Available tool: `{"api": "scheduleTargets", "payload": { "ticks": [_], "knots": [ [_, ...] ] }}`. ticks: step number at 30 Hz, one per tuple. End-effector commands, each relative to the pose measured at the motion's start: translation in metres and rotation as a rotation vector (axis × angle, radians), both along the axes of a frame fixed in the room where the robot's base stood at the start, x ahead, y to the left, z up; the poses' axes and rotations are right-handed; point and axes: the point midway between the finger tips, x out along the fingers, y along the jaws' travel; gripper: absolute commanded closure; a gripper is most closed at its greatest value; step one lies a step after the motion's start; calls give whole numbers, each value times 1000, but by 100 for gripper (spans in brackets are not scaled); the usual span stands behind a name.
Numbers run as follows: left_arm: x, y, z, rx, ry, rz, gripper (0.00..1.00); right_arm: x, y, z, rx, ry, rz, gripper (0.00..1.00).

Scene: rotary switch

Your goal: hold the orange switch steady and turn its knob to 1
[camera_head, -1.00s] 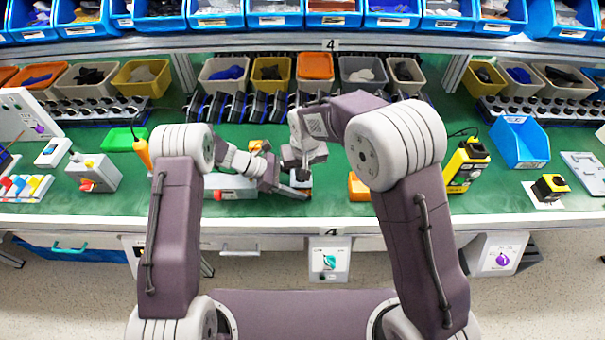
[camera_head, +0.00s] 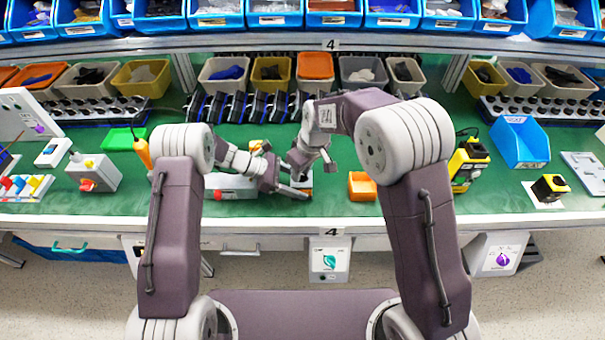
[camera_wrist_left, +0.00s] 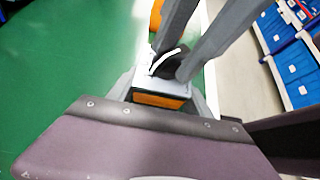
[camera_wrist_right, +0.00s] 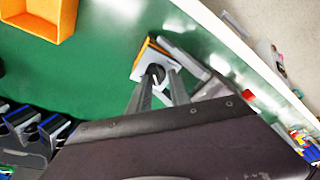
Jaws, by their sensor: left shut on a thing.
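The orange switch has a light grey top plate and a black knob. It shows in the left wrist view (camera_wrist_left: 160,101) and right wrist view (camera_wrist_right: 141,60); in the head view the arms mostly hide it. My left gripper (camera_head: 294,189) is shut on the switch's sides, one finger on each side in the left wrist view. My right gripper (camera_wrist_right: 160,78) has its fingertips at the black knob (camera_wrist_right: 156,71), one on either side. Whether they press on it I cannot tell. A white mark shows beside the knob in the left wrist view; the knob's setting is not readable.
A small orange bin (camera_head: 362,186) stands right of the switch on the green table. A grey and red box (camera_head: 232,187) lies to the left behind my left gripper. The table's front edge is close. Black devices stand in a row behind.

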Motion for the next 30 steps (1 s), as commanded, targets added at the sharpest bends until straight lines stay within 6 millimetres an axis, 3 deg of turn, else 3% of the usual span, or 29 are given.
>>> {"api": "scheduleTargets", "payload": {
  "ticks": [13,23,24,26,30],
  "knots": [
    [0,1,0,-1,-1,1,84,1,-1,43,-1,-2,0,67],
    [0,1,0,1,0,1,84,0,-1,49,-1,-1,0,67],
    [0,1,0,1,0,1,34,0,-1,49,-1,-1,0,67],
    [0,1,0,1,0,1,17,0,-1,49,-1,-1,0,67],
    [0,1,0,1,0,1,17,1,-1,49,-1,-2,0,67]
  ]
}}
